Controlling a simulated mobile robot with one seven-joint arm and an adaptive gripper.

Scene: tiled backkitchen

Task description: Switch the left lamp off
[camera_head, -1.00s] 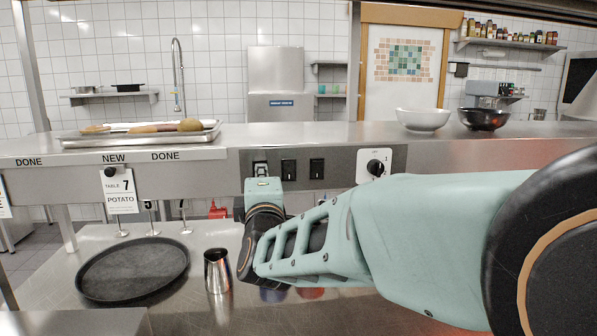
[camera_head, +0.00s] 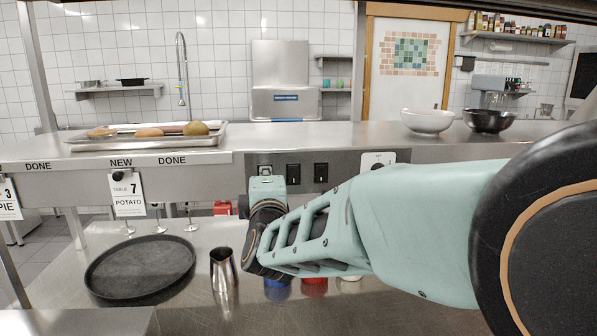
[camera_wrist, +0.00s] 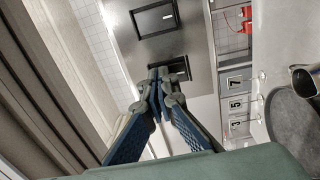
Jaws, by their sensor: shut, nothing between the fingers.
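A metal panel under the counter carries black rocker switches, a middle one (camera_head: 293,173) and a right one (camera_head: 321,172). The wrist view shows two black switches: one higher up (camera_wrist: 155,19) and one lower (camera_wrist: 181,67), on the side nearer the numbered tickets. My gripper (camera_wrist: 159,75) is shut and empty, its fingertips overlapping the edge of the lower switch. I cannot tell whether they touch it. The left lamp is not identifiable in view.
A white plate with a dark knob (camera_head: 377,161) sits right of the switches, partly behind my arm. Below stand a black round tray (camera_head: 140,268) and a metal cup (camera_head: 223,270). Order tickets (camera_head: 128,194) hang at left. Bowls (camera_head: 427,121) stand on the counter above.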

